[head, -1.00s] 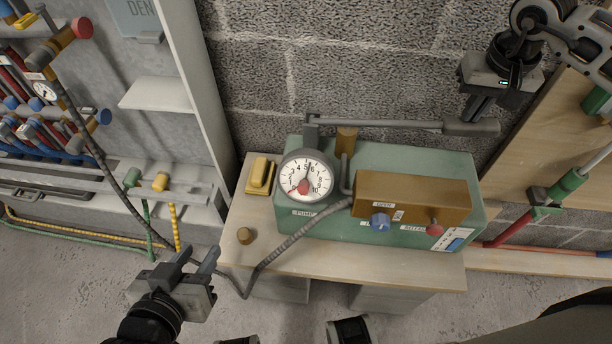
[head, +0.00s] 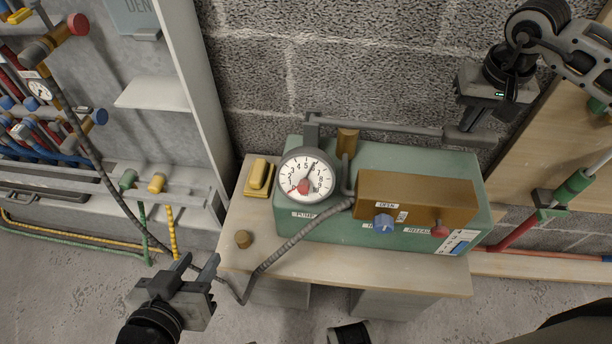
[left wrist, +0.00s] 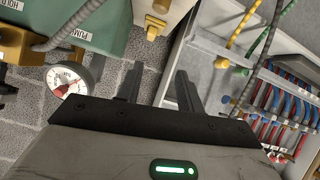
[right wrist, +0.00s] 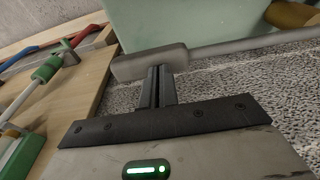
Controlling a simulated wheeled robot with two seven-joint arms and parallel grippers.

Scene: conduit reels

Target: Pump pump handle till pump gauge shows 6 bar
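The green pump (head: 420,165) stands on a small bench. Its round white gauge (head: 321,184) faces me, the dark needle pointing up and slightly right, about between 5 and 6; the exact reading is hard to tell. The pump handle (head: 400,130) runs right from a pivot behind the gauge and ends in a thick grey grip. My right gripper (head: 474,122) is at that grip. In the right wrist view its fingers (right wrist: 160,88) are together, their tips at the grip (right wrist: 150,63), which lies across them. My left gripper (head: 198,270) is open and empty, left of the bench.
A block wall stands close behind.

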